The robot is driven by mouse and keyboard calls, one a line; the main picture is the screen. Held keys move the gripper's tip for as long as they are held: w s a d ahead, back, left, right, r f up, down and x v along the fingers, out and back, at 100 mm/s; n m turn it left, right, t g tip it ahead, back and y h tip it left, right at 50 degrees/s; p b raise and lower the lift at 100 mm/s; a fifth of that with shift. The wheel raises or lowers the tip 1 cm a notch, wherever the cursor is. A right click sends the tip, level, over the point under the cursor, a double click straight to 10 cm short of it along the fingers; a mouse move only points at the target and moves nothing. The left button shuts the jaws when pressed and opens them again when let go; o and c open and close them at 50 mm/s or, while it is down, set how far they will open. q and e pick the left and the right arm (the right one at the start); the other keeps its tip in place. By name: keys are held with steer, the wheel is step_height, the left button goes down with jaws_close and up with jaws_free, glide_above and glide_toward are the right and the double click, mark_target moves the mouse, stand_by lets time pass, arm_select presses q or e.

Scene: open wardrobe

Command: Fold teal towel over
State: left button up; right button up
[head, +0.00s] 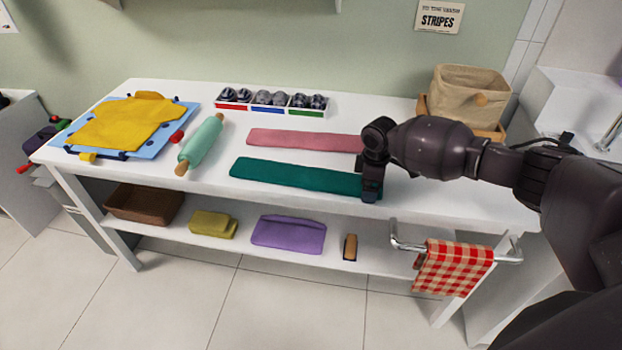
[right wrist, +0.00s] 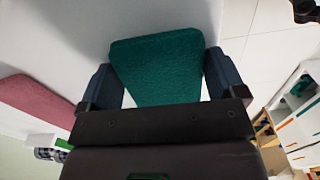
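The teal towel (head: 290,177) lies as a long flat strip on the white table, near its front edge. My right gripper (head: 371,190) is at the towel's right end and hides part of it. In the right wrist view, the towel (right wrist: 157,68) runs between the two fingers of my right gripper (right wrist: 160,85), one on each side. The fingers are wide apart, and I cannot tell whether they touch its edges. My left gripper is not in view.
A pink towel (head: 300,140) lies behind the teal one. A rolling pin (head: 201,143) and a blue board (head: 187,113) with a yellow garment (head: 125,124) are left. A sock tray (head: 270,101) and fabric basket (head: 462,93) stand behind. A checkered towel (head: 452,267) hangs at front right.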

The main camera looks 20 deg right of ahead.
steer(key=shift+c, duration=0.5)
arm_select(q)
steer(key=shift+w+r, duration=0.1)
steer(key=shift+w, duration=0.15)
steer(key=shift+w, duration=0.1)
arm_select(e)
step_height(320, 180, up, 2)
steer(key=shift+w+a+r+g+h+p, duration=0.15)
steer(key=shift+g+h+p, duration=0.2)
steer(key=shift+p, duration=0.3)
steer(key=shift+r+h+p, duration=0.35)
steer(key=shift+r+h, duration=0.1)
steer(key=shift+r, duration=0.2)
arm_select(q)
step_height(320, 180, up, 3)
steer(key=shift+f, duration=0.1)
arm_select(e)
steer(key=shift+r+g+h, duration=0.15)
steer(key=shift+g+h, duration=0.15)
steer(key=shift+g, duration=0.05)
